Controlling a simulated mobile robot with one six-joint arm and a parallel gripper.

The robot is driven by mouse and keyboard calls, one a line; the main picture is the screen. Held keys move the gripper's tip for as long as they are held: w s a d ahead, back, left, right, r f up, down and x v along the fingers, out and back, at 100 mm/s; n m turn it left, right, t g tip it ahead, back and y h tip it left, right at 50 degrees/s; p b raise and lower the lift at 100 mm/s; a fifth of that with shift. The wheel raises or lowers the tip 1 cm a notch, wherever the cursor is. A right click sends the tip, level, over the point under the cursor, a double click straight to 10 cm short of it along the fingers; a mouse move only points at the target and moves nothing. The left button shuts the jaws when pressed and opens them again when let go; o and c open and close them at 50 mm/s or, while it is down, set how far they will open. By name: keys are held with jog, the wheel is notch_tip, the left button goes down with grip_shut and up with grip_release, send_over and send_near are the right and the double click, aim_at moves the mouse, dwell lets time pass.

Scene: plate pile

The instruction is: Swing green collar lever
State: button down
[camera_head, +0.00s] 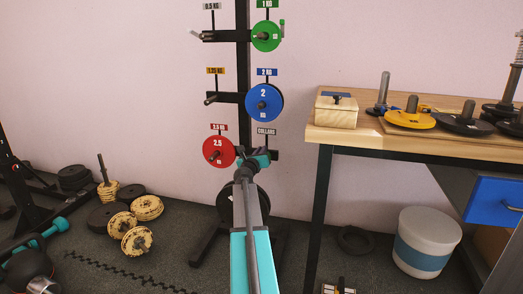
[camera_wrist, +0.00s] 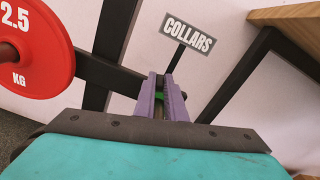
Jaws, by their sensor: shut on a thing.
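My gripper (camera_head: 262,155) is at the lower right arm of the rack, beside the collars label. In the wrist view its purple fingers (camera_wrist: 166,92) are closed around a small green piece (camera_wrist: 160,96), which seems to be part of a green collar. Most of that piece is hidden between the fingers, and its lever cannot be made out.
A red 2.5 kg plate (camera_head: 218,151) hangs close to the left of my gripper; it also shows in the wrist view (camera_wrist: 40,50). The collars label (camera_wrist: 187,34) is just behind. A blue plate (camera_head: 264,103) hangs above. A wooden workbench (camera_head: 345,135) stands to the right.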

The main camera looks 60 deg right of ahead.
jog(key=shift+w+d+r+g+y+p, duration=0.15)
jog(key=shift+r+g+y+p, duration=0.2)
jog(key=shift+p, duration=2.9)
jog(key=shift+s+d+g+y+p, duration=0.15)
jog(key=shift+y+p, duration=0.3)
jog(key=shift+p, duration=2.75)
jog(key=g+y+p, duration=0.1)
jog(key=p, duration=1.2)
jog(key=shift+w+m+g+y, duration=0.1)
jog(key=shift+m+g+y, duration=0.2)
jog(key=shift+m, duration=0.1)
jog(key=shift+f+p, duration=0.15)
jog(key=shift+p, duration=0.25)
jog(key=c, duration=1.5)
grip_release()
jog(key=shift+c, duration=0.2)
jog(key=shift+a, duration=0.15)
jog(key=v, duration=1.3)
jog(key=shift+a+r+p, duration=0.25)
jog(key=shift+r+p, duration=0.05)
jog(key=shift+p, duration=0.15)
